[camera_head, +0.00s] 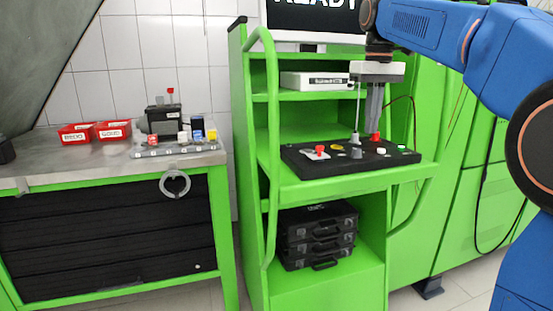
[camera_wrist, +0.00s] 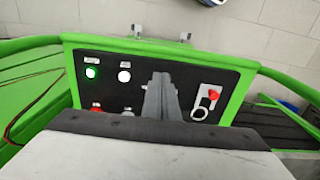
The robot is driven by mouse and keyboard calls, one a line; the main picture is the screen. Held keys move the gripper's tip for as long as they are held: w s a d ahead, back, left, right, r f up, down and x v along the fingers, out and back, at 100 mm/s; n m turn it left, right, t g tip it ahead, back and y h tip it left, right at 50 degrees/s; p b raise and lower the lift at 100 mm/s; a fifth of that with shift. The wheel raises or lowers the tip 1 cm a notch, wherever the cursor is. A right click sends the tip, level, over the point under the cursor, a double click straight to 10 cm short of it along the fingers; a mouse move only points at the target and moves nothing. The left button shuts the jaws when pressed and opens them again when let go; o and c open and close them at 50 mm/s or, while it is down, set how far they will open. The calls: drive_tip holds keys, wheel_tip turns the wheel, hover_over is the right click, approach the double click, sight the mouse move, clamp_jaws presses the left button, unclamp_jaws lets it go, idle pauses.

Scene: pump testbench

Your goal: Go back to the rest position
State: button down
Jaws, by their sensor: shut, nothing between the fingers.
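My gripper (camera_head: 373,128) points straight down over the black control panel (camera_head: 300,162) on the green test bench. Its grey fingers are together with nothing between them. In the wrist view the closed fingers (camera_wrist: 160,92) cover the middle of the panel (camera_wrist: 190,70). A red knob (camera_head: 376,137) shows right by the fingertips in the head view; I cannot tell whether they touch anything. The panel also carries a red-handled switch (camera_head: 317,152), a yellow button (camera_head: 339,146), a white button (camera_head: 381,151) and a green one (camera_head: 403,148), which looks lit in the wrist view (camera_wrist: 91,72).
A screen (camera_head: 310,15) and a white device (camera_head: 315,81) stand above the panel. Green rails flank the bench. Black cases (camera_head: 318,240) sit on the lower shelf. A workbench (camera_head: 85,170) at left holds red bins (camera_head: 112,131) and a grey rack (camera_head: 175,150).

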drive_tip(key=s+d+f+m+t, duration=0.1)
drive_tip(key=s+d+f+t, duration=0.1)
drive_tip(key=s+f, duration=1.3)
drive_tip(key=s+d+f+m+t, duration=0.2)
drive_tip(key=s+f, duration=1.4)
drive_tip(key=f, duration=0.1)
drive_tip(key=shift+d+f+m+t, duration=0.3)
drive_tip(key=shift+d+f+t, duration=0.05)
drive_tip(key=shift+t, duration=0.05)
